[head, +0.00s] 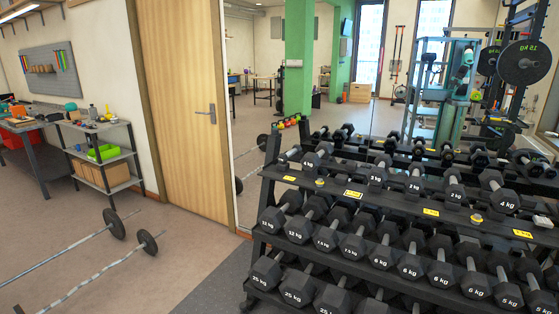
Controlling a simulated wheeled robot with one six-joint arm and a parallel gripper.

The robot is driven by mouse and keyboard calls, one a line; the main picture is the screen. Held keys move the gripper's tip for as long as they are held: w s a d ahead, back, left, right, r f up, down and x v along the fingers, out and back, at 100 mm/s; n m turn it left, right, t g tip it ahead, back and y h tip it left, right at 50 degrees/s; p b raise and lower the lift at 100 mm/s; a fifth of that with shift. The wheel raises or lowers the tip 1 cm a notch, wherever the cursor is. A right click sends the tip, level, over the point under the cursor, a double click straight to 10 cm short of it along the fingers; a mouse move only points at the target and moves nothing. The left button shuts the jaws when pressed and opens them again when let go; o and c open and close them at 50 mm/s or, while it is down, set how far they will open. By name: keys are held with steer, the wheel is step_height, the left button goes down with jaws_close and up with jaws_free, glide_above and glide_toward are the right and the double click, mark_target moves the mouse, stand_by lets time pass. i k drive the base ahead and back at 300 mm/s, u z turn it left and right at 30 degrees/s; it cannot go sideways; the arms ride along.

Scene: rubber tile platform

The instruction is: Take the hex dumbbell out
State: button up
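Black hex dumbbells with grey handles fill a black rack (330,256) from the centre to the right of the head view. Several carry white weight marks. The top tier holds lighter ones, such as a 4 kg dumbbell (506,202) at the right. The middle tier holds others, such as a 15 kg dumbbell (271,220) at its left end. The bottom tier has a 25 kg dumbbell (265,273) at its left end and is cut off by the lower frame edge. Which dumbbell is meant, I cannot tell. My gripper is not in view.
Two barbells (113,224) (149,242) lie on the floor at left. A closed door (182,105) is behind. A mirror appears to back the rack. Floor between barbells and rack is clear.

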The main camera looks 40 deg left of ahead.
mark_target(282, 158)
steer(key=u, duration=0.7)
steer(key=i, duration=0.35)
steer(key=u, duration=0.9)
steer(key=i, duration=0.6)
steer(key=u, duration=0.6)
steer(key=i, duration=2.05)
steer(key=z, duration=0.85)
steer(key=i, duration=0.4)
steer(key=z, duration=0.1)
